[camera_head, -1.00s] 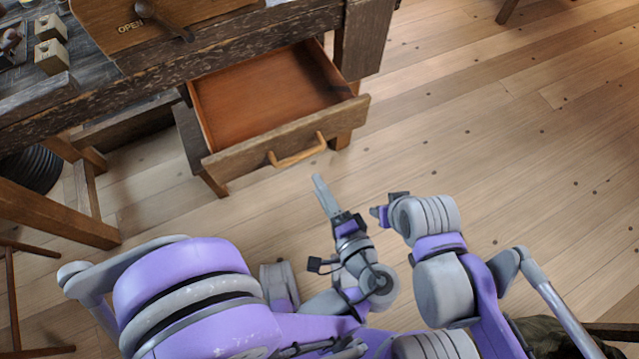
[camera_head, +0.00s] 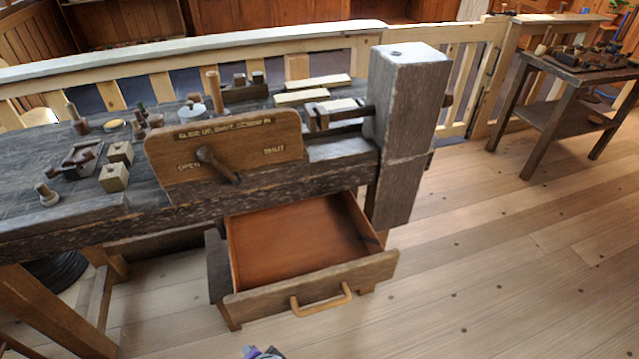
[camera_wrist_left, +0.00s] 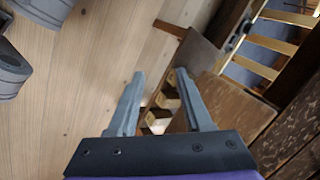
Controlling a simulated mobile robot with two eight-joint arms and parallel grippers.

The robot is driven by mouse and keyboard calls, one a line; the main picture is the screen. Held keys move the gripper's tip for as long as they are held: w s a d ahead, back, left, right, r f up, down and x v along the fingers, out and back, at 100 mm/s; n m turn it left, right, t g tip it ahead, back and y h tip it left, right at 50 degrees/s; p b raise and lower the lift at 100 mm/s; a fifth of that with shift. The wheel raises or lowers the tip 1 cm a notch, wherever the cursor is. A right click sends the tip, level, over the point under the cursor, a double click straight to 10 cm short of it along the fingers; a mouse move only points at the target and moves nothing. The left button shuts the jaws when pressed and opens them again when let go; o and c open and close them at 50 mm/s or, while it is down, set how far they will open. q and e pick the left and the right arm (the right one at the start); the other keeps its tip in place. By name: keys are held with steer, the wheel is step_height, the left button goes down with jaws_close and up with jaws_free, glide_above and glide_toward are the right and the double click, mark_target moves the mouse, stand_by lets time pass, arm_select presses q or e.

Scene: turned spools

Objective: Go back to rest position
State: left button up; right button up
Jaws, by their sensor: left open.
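My left gripper (camera_wrist_left: 160,74) is open in the left wrist view, with its two grey fingers spread apart. Nothing is gripped between them; pale and brown wooden parts show beyond the fingers. In the head view only a small purple and grey bit of my arm shows at the bottom edge, and I cannot tell which part it is. My right gripper is not in view.
The workbench drawer (camera_head: 345,279) stands pulled out and looks empty. Above it on the workbench (camera_head: 290,177) is a wooden board (camera_head: 262,135) with a lever; turned pieces and blocks lie behind. Bare floor (camera_head: 500,270) is open to the right, with another table (camera_head: 570,75) beyond.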

arm_select(q)
steer(key=s+a+r+n+h, duration=0.3)
steer(key=s+a+n+h, duration=0.15)
steer(key=n, duration=0.35)
step_height(320, 180, up, 24)
steer(key=w+p, duration=0.1)
steer(key=p, duration=2)
steer(key=shift+m, duration=0.3)
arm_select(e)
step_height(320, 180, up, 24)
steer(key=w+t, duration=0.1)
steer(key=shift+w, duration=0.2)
arm_select(q)
steer(key=shift+s+y, duration=0.15)
steer(key=shift+y, duration=0.1)
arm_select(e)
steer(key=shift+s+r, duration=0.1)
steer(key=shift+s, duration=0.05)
